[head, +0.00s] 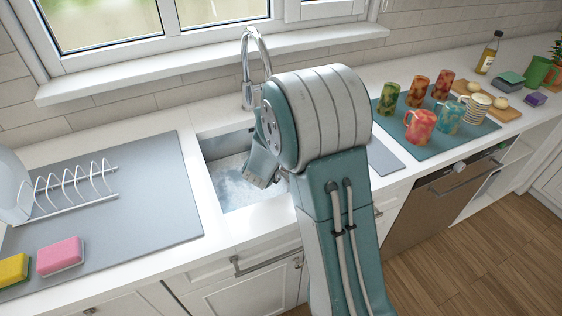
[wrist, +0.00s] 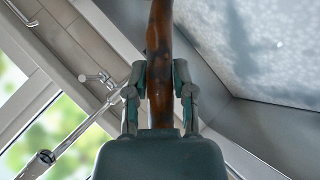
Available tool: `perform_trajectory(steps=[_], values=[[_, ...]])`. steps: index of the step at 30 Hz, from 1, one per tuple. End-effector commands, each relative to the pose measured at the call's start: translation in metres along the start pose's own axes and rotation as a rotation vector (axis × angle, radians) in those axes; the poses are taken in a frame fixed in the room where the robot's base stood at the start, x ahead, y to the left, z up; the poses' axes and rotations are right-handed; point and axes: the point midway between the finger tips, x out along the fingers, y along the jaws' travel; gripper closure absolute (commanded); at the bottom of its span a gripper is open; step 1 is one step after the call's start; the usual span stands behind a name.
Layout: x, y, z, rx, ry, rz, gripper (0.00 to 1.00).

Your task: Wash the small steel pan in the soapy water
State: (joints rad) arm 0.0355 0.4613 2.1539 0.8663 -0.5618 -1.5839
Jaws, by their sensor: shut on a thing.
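The sink (head: 208,147) holds soapy water (head: 235,187), pale with foam. The foamy water also shows at the top right of the wrist view (wrist: 270,40). My gripper (wrist: 159,95) is shut on a long, narrow, mottled brown handle (wrist: 159,35), one finger on each side. The handle runs up out of the top of the wrist view. No pan body shows in either view, so I cannot tell what the handle belongs to. In the head view my arm reaches over the sink and hides its right part and the fingertips.
The tap (head: 250,70) stands behind the sink, close to my arm. A dish rack (head: 75,190), a pink sponge (head: 59,256) and a yellow sponge (head: 12,270) are on the left. Several mugs (head: 420,126) stand on a teal mat (head: 392,133) at the right.

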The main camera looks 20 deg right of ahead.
Motion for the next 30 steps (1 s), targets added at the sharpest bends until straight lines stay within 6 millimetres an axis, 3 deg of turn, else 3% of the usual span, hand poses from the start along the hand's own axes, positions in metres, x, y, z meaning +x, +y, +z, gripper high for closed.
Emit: perform_trajectory(steps=[19,30], values=[[-0.015,-0.022,-0.024,-0.001,0.003,0.002,1.00],[-0.014,-0.019,-0.021,0.000,0.001,0.003,1.00]])
